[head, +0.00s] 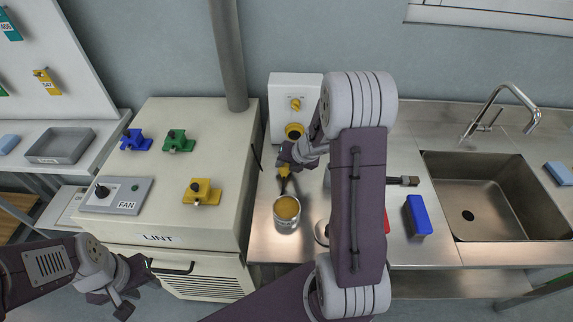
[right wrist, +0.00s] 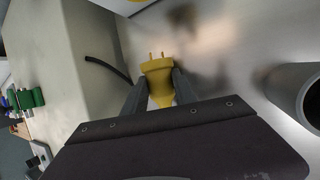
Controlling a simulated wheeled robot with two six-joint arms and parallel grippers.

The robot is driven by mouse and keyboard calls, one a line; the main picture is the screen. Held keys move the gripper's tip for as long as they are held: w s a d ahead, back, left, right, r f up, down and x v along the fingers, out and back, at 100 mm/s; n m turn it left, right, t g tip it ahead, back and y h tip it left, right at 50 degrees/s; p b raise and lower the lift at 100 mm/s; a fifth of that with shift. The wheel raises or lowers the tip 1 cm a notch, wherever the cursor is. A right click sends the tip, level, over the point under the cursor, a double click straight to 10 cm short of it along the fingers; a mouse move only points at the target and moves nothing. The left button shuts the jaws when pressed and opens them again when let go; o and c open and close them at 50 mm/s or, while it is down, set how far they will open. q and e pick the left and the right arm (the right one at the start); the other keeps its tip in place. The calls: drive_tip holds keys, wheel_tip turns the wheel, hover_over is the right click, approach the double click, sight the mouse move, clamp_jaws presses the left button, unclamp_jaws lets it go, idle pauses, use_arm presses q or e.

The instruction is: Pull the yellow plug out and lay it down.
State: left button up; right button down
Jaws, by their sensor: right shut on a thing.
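The yellow plug (right wrist: 158,75) is held between the two fingers of my right gripper (right wrist: 158,88) in the right wrist view. Its two metal prongs are bare and point away from the gripper, touching nothing. In the head view my right gripper (head: 284,170) is just in front of the white wall box (head: 295,88), below its yellow socket (head: 294,130). A bit of yellow shows at the fingers there. My left gripper (head: 124,296) is at the lower left, away from the plug; whether its fingers are apart is unclear.
A can with yellow contents (head: 287,211) stands on the steel counter close to my right gripper. A blue block (head: 417,215) and the sink (head: 495,195) are to the right. The cream lint cabinet (head: 220,150) stands to the left, with coloured latches on top.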

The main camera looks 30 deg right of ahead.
drive_tip(key=shift+w, duration=0.1)
drive_tip(key=c, duration=0.9)
unclamp_jaws()
drive_tip(key=shift+a, duration=0.1)
